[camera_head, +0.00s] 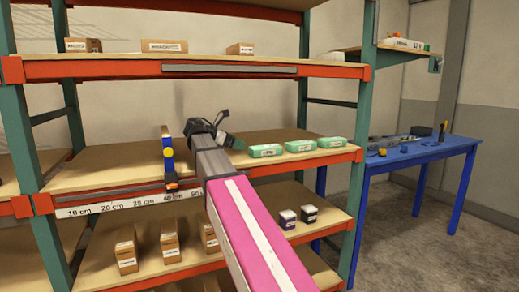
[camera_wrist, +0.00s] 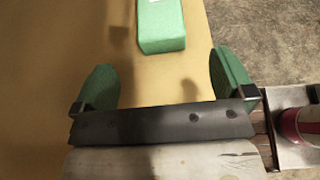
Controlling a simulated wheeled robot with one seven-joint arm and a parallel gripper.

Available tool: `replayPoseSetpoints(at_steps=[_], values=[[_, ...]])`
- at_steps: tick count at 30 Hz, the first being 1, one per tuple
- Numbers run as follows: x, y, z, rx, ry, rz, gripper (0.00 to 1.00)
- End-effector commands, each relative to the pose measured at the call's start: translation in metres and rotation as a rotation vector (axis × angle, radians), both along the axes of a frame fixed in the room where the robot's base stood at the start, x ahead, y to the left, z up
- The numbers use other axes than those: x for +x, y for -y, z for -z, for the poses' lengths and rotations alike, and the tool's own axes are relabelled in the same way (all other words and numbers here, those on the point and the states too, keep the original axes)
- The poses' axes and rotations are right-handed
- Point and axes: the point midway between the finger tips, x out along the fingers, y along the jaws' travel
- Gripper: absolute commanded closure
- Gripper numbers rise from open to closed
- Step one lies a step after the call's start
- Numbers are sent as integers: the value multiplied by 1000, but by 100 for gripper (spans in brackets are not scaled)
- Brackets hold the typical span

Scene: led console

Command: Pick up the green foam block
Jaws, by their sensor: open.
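Three green foam blocks with white labels lie in a row on the middle shelf in the head view: a left one (camera_head: 265,150), a middle one (camera_head: 300,146) and a right one (camera_head: 330,142). My gripper (camera_head: 226,128) is over the same shelf, left of the row. In the wrist view a green foam block (camera_wrist: 162,27) lies ahead of my gripper (camera_wrist: 163,75), roughly in line with the gap between the green-padded fingers. The fingers are apart with nothing between them. The block's far end is cut off. I cannot tell for sure which of the three it is.
The wooden middle shelf (camera_head: 100,172) has an orange front beam. A blue and yellow item (camera_head: 167,150) stands left of my gripper. The upper shelf (camera_head: 120,60) holds brown boxes; the lower one holds boxes and two small dark cubes. A blue table (camera_head: 420,152) stands at right.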

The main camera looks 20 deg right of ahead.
Motion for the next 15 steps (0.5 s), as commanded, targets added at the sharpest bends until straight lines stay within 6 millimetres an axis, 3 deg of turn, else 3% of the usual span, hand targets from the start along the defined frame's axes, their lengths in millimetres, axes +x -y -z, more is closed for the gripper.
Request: replayPoseSetpoints(at_steps=[5,15], values=[[-1,6,2,0,0,2,0],[1,47,20,0,0,1,0]])
